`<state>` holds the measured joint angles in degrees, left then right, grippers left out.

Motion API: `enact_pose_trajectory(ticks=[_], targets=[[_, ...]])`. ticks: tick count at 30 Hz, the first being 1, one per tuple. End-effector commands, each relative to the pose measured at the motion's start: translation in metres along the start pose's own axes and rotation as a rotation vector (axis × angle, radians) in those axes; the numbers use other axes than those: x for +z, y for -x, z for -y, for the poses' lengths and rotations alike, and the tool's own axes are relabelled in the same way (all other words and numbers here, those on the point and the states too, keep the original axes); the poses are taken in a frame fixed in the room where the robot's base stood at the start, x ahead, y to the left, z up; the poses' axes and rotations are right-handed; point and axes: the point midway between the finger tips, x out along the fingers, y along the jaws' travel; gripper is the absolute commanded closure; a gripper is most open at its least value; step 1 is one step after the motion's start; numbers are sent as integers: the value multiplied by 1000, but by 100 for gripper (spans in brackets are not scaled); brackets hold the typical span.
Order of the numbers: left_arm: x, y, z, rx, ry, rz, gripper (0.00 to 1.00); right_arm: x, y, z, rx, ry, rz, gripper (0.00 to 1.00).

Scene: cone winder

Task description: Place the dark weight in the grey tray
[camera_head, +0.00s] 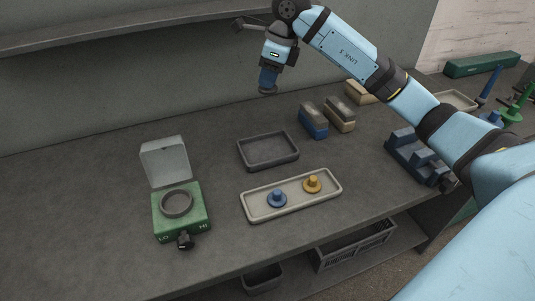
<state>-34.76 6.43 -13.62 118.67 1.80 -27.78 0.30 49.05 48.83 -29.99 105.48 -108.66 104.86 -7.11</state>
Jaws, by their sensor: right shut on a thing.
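My right gripper (268,85) hangs pointing down, above the back of the workbench. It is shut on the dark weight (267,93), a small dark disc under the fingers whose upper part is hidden. The grey tray (244,153) is a shallow dark grey tray on the bench. It is empty, and in the picture it lies below the gripper. The weight is apart from the tray. My left gripper is not in view.
A green device (181,218) with a ring and raised lid stands left. Blocks (313,121) and a stepped dark holder (417,157) stand right. A shelf (130,24) runs behind.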

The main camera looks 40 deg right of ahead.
Motion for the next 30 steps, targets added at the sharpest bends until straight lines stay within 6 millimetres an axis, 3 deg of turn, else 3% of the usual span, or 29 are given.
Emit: enact_pose_trajectory(ticks=[3, 8, 21, 30], targets=[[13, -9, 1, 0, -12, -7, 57, -2, -8, 0, 10, 35, 7, 100], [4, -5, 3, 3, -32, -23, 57, -7, -26, -1, 19, 51, 5, 100], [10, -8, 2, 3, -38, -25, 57, -38, -133, -1, 18, 50, 6, 100], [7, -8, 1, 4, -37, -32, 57, -44, -159, 0, 17, 52, 7, 100]])
